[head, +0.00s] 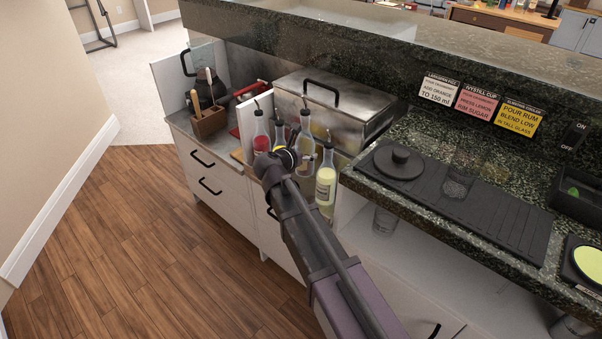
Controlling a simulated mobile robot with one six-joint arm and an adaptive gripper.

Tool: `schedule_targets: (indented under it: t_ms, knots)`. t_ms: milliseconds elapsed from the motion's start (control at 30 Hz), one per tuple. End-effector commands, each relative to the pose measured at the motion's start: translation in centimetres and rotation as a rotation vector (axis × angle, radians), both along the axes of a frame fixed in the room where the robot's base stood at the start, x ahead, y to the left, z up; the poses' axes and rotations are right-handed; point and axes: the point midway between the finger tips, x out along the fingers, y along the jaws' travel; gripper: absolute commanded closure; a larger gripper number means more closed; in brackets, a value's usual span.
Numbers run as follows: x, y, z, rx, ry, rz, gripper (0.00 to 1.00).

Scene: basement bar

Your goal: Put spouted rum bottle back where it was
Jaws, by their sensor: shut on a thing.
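Several spouted bottles stand close together in front of the steel bin. One holds red liquid (261,136), one is clear with a dark spout (306,143), and one at the right holds pale yellow liquid (326,184). Another dark-spouted bottle (280,132) shows behind my gripper. My gripper (287,156) is among the bottles, shut on one that I take to be the spouted rum bottle. The fingers and the lower part of the bottles there are partly hidden by my arm. I cannot tell whether the held bottle touches the surface below.
A steel bin with a black handle (345,100) stands behind the bottles. A wooden caddy (207,122) is at the left. The granite counter (440,150) at the right holds a black mat (470,205) with a round black lid (398,158). Wooden floor at the left is free.

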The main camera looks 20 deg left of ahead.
Motion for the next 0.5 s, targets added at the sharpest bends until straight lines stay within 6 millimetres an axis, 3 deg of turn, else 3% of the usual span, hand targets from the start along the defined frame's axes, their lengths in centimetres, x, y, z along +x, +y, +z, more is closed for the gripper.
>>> schedule_targets:
  t_ms: [33, 200, 500]
  knots:
    - [0.0, 0.0, -1.0, 0.000, -0.001, 0.000, 0.77]
    - [0.0, 0.0, -2.0, -0.001, -0.001, -0.001, 0.77]
    - [0.1, -0.1, -2.1, -0.001, -0.001, -0.001, 0.77]
